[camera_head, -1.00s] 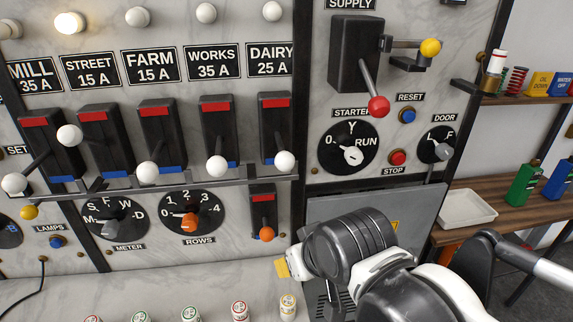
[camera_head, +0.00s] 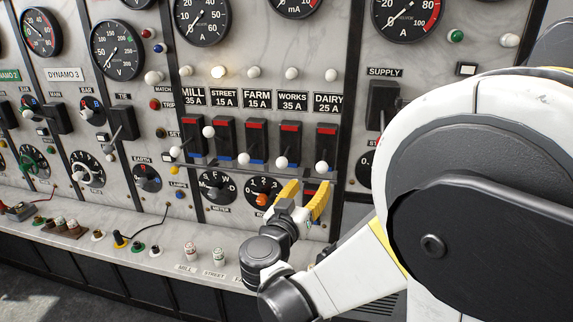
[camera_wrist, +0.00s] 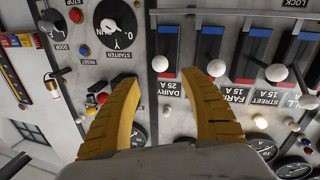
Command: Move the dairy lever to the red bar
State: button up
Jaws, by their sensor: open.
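The dairy lever is a black switch (camera_head: 327,143) under the DAIRY 25 A label (camera_head: 328,103), with a red bar (camera_head: 327,130) at its top. Its white ball knob (camera_head: 321,167) sits low, at the blue end. My gripper (camera_head: 304,190) has its yellow fingers spread, below the knob in the head view. In the wrist view, which is upside down, the dairy knob (camera_wrist: 160,63) shows between and beyond the open fingertips (camera_wrist: 158,79), apart from both. Its red bar (camera_wrist: 166,75) is close beside it.
The works lever knob (camera_head: 281,162) is close on the left, with the farm knob (camera_head: 243,159) beyond. A rail (camera_head: 260,172) runs beneath the levers.

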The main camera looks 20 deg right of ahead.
aim_at(320, 171)
jog(key=x, duration=1)
jog(key=shift+w+d+f, duration=0.15)
jog(key=shift+w+d, duration=0.05)
jog(key=shift+d, duration=0.05)
grip_shut()
